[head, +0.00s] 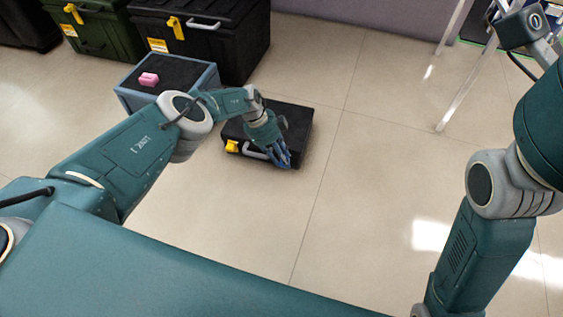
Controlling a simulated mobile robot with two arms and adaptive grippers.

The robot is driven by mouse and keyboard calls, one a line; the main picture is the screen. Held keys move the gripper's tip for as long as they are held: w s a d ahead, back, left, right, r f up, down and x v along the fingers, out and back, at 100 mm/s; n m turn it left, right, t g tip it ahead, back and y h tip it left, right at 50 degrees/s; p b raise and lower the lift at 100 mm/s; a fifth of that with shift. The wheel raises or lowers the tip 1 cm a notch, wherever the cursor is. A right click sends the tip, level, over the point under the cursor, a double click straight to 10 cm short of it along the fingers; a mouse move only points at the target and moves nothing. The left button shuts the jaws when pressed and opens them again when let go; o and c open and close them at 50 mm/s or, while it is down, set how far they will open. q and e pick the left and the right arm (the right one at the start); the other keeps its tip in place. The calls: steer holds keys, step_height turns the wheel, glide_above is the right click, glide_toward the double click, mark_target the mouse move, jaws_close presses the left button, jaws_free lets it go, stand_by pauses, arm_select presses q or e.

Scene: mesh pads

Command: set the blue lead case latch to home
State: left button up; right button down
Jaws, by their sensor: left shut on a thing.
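The black lead case (295,122) lies flat on the floor in the middle of the head view. Its near side has a yellow latch (232,146) at the left and a grey handle (256,153). My left gripper (281,155) reaches down over the case's near side, right of the handle. It is shut on the blue latch (284,160), which is mostly hidden by the fingers. The latch's exact angle cannot be told.
A large black case (240,40) and a green case (105,35) stand farther back. Metal stand legs (455,92) are at upper right. The floor right of the lead case is clear.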

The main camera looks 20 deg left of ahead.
arm_select(q)
steer(key=shift+w+a, duration=0.1)
stand_by(0.4)
steer(key=o, duration=1)
steer(key=shift+d, duration=0.2)
steer(key=shift+o, duration=0.2)
steer(key=v, duration=0.8)
